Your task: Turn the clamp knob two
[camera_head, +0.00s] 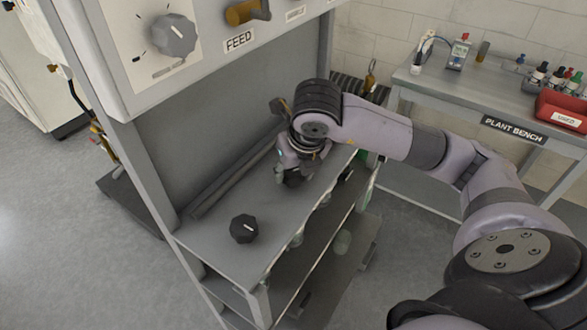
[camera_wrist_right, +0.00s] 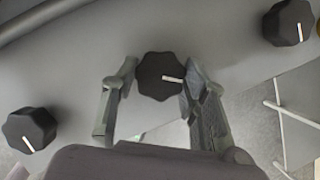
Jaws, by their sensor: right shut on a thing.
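In the right wrist view, a black lobed clamp knob (camera_wrist_right: 159,77) with a white pointer line sits between the fingers of my right gripper (camera_wrist_right: 158,84). The pointer aims to the right. The gripper is shut on this middle knob, which I take as clamp knob two; no number shows on it. In the head view my right gripper (camera_head: 293,175) is low over the grey ledge and hides that knob. My left gripper is not in view.
Another black knob (camera_head: 244,228) stands on the grey ledge (camera_head: 215,235) nearer the front. The wrist view shows one knob on either side, at lower left (camera_wrist_right: 30,129) and upper right (camera_wrist_right: 287,22). A panel with a grey dial (camera_head: 174,36) overhangs the ledge.

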